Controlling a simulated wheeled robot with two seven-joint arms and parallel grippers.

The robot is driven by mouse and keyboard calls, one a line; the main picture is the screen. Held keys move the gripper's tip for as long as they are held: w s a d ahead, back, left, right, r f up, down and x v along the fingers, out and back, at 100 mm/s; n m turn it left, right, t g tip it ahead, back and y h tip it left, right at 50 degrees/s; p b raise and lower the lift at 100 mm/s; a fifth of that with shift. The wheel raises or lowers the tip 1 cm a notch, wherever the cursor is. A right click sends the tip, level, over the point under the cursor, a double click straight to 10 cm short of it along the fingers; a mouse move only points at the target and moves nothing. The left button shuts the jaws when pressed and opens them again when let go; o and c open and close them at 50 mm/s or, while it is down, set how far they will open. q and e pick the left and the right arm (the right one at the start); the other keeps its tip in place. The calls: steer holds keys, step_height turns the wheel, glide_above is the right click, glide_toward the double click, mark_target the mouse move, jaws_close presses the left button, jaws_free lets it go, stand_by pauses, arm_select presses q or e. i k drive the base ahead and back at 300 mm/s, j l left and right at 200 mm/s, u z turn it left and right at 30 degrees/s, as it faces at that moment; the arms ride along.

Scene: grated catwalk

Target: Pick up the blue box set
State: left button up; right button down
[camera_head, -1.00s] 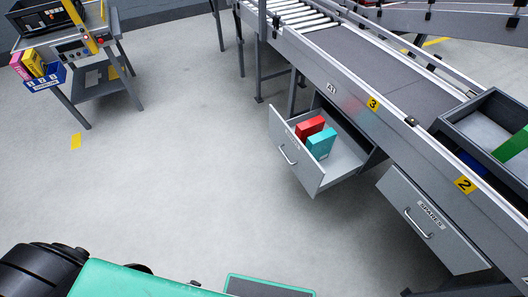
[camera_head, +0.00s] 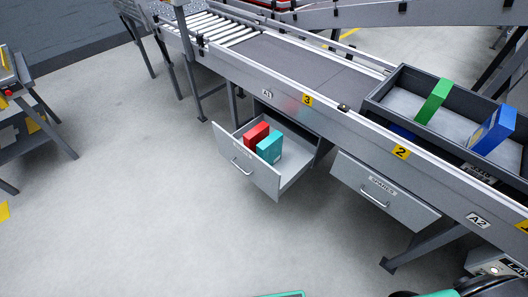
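A blue box (camera_head: 494,131) with a pale, yellow-marked narrow side stands tilted in a dark grey tray (camera_head: 372,103) on the conveyor at the right. A green box (camera_head: 433,102) leans in the same tray, left of the blue one. Neither of my grippers is in view.
An open drawer (camera_head: 246,166) under the conveyor holds a red box (camera_head: 256,135) and a teal box (camera_head: 269,147). A closed drawer (camera_head: 384,191) is to its right. A bench stands at the left edge. The floor (camera_head: 130,190) between is clear.

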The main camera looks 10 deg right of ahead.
mark_target(500, 124)
steer(key=z, duration=1.95)
